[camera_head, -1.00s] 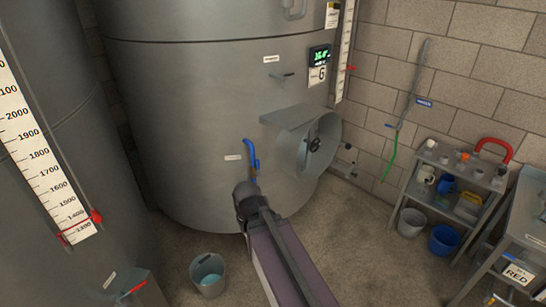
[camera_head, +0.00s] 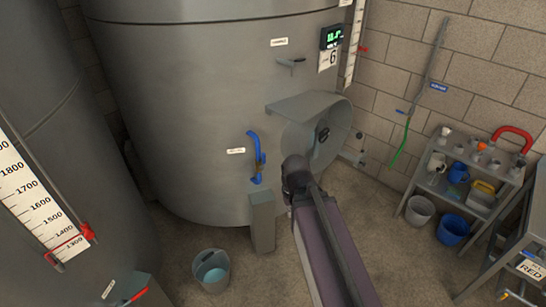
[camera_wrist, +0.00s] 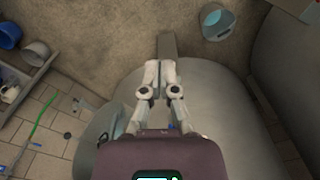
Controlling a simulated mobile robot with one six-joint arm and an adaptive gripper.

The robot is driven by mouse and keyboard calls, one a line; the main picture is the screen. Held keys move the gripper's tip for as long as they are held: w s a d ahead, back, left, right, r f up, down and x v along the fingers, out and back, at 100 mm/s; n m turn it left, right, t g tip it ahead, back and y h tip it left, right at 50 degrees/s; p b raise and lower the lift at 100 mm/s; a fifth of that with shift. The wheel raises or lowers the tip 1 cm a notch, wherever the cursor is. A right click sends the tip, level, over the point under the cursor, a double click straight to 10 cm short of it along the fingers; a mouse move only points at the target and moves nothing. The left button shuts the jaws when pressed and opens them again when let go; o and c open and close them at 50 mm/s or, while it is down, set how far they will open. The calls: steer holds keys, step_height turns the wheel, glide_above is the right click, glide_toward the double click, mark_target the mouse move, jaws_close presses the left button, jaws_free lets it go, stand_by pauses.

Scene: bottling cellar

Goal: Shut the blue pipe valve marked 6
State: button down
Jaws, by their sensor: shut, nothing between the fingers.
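The blue pipe valve (camera_head: 256,157) is on the lower front of the big grey tank (camera_head: 190,100), beside a small white label (camera_head: 236,151) too small to read. The tank's placard (camera_head: 329,58) reads 6. The valve's blue handle runs roughly upright. My arm's end is right of and below the valve in the head view, apart from it in the picture; it hides my fingers there. In the wrist view my gripper (camera_wrist: 161,68) is shut and empty, its fingertips over a grey post. A small blue patch shows between the finger links; I cannot tell whether it is the valve.
The grey post (camera_head: 262,222) stands before the tank. A bucket (camera_head: 211,270) is on the floor to the left. A round hatch with a shelf-like cover (camera_head: 303,103) juts out right of the valve. A shelf (camera_head: 437,187) with jugs and buckets stands at right.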

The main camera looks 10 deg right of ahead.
steer(key=w+a+f+m+t+y+b, duration=0.1)
steer(key=w+f+m+t+y+b, duration=0.1)
steer(key=w+f+y+b, duration=0.55)
steer(key=w+a+f+m+t+b, duration=0.1)
steer(key=w+f+t+b, duration=0.3)
steer(key=w+b, duration=0.8)
steer(key=w+d+f+m+t+y+b, duration=0.2)
steer(key=w+d+b, duration=0.4)
steer(key=w, duration=0.3)
steer(key=w+d+f+m+t+y+b, duration=0.2)
steer(key=w+d+m+t+b, duration=0.3)
steer(key=w+b, duration=0.4)
steer(key=shift+w+d+f+t, duration=0.4)
steer(key=shift+w+d+t, duration=0.15)
steer(key=shift+d, duration=0.55)
steer(key=shift+w+a, duration=0.1)
steer(key=shift+w, duration=0.1)
